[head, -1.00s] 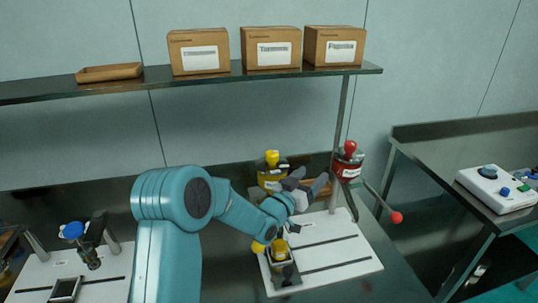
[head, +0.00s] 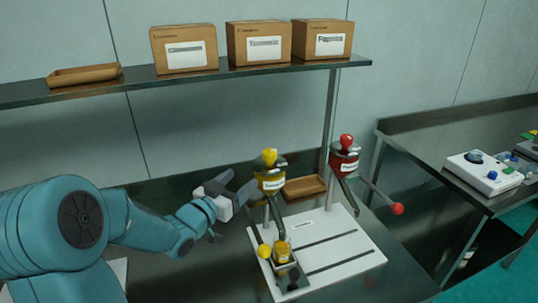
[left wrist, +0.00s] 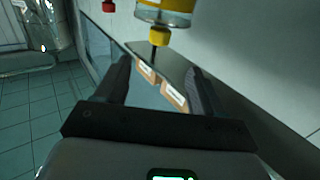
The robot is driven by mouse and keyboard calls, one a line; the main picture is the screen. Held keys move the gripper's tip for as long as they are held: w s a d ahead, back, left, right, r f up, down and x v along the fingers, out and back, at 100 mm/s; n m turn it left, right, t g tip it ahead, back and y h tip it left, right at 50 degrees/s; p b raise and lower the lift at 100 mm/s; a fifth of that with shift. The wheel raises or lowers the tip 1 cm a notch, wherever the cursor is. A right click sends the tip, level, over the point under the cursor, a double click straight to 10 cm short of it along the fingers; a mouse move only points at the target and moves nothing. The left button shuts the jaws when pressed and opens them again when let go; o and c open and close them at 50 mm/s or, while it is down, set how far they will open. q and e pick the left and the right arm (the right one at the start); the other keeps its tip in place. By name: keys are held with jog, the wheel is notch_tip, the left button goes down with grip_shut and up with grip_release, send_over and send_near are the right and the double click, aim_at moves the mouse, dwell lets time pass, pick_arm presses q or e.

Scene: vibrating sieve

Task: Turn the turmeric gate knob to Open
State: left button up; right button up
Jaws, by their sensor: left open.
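The yellow-banded dispenser (head: 271,183) stands upright on the white base, with a yellow knob (head: 269,157) on its top. I take it for the turmeric one by its colour; the knob's setting is too small to read. A yellow ball (head: 264,250) sits lower down, by the base's left edge. My left gripper (head: 237,183) is open and empty, just left of the dispenser, apart from the knob. In the left wrist view, which looks upside down, the yellow knob (left wrist: 159,36) shows beyond the open fingers (left wrist: 159,66). My right gripper is not in view.
A red dispenser (head: 344,162) stands to the right, with a red-balled lever (head: 397,208) sticking out. A brown tray (head: 305,188) lies behind the white base (head: 345,262). A shelf (head: 205,76) with several boxes hangs above. A control box (head: 484,172) is on the right bench.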

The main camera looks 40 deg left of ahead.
aim_at(266, 158)
pick_arm(q)
jog(key=w+p, duration=0.1)
jog(key=w, duration=0.3)
jog(key=w+a+p, duration=0.1)
jog(key=w, duration=0.3)
jog(key=w+a+p, duration=0.1)
jog(key=w+p, duration=0.1)
jog(key=w, duration=0.3)
jog(key=shift+a+r, duration=0.1)
jog(key=shift+a, duration=0.1)
jog(key=shift+w+a+r+p, duration=0.15)
jog(key=shift+w+p, duration=0.15)
jog(key=shift+w, duration=0.5)
jog(key=shift+w+a+f, duration=0.1)
jog(key=shift+w+f, duration=0.15)
jog(key=shift+s+r, duration=0.1)
jog(key=shift+s, duration=0.05)
jog(key=c, duration=0.9)
jog(key=n+y+b, duration=0.1)
jog(key=y+b, duration=0.1)
jog(key=b, duration=0.3)
jog(key=shift+b, duration=0.35)
jog(key=shift+c, duration=0.2)
jog(key=shift+n+g, duration=0.3)
